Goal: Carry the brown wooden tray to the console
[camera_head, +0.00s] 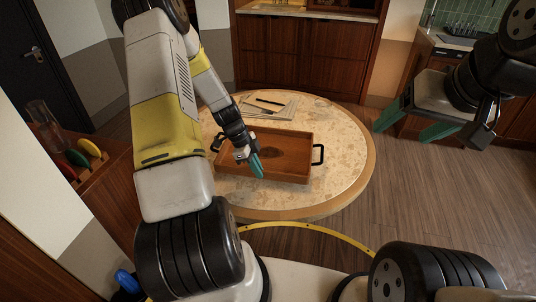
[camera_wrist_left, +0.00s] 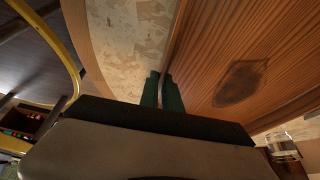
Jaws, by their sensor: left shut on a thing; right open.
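The brown wooden tray (camera_head: 292,146) rests on the round stone-topped table (camera_head: 340,133). My left gripper (camera_head: 256,166) reaches down to the tray's near side. In the left wrist view its green fingers (camera_wrist_left: 163,91) are shut on the wall of the tray (camera_wrist_left: 205,60). The tray looks empty. My right gripper (camera_head: 411,126) is open and empty, in the air to the right of the table. I cannot tell for sure which furniture is the console.
Papers with a dark pen (camera_head: 269,103) lie on the table behind the tray. A dark wooden cabinet (camera_head: 300,50) with a pale top stands at the back. A counter (camera_head: 450,40) is at the back right. A wooden unit with coloured discs (camera_head: 88,148) is at the left. Floor (camera_head: 440,200) is open at the right.

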